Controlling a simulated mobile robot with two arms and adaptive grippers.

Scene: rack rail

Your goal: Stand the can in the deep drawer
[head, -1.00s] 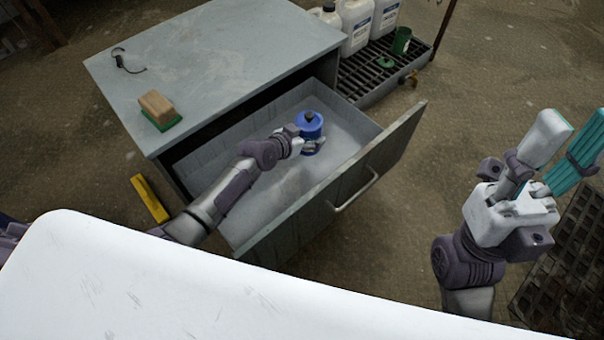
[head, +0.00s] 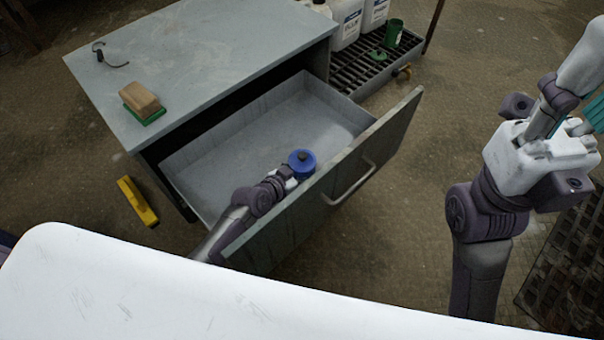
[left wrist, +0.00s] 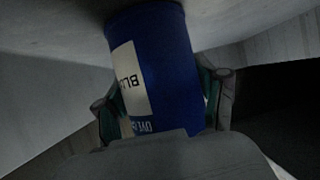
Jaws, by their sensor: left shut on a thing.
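The blue can (head: 302,160) shows in the head view inside the open deep drawer (head: 262,126), close to its front panel. In the left wrist view the blue can (left wrist: 160,62), with a white label, appears upside down between the fingers. My left gripper (head: 290,178) is shut on the can; its fingers (left wrist: 165,108) lie on both sides of it. The can's base appears at or very near the drawer floor; I cannot tell whether it touches. My right gripper (head: 590,120) is at the right edge, away from the drawer, with its fingers partly cut off.
White jugs (head: 346,22) and a green cup (head: 394,33) stand on a grated tray (head: 350,66). A yellow object (head: 138,202) lies on the floor. Most of the drawer is bare.

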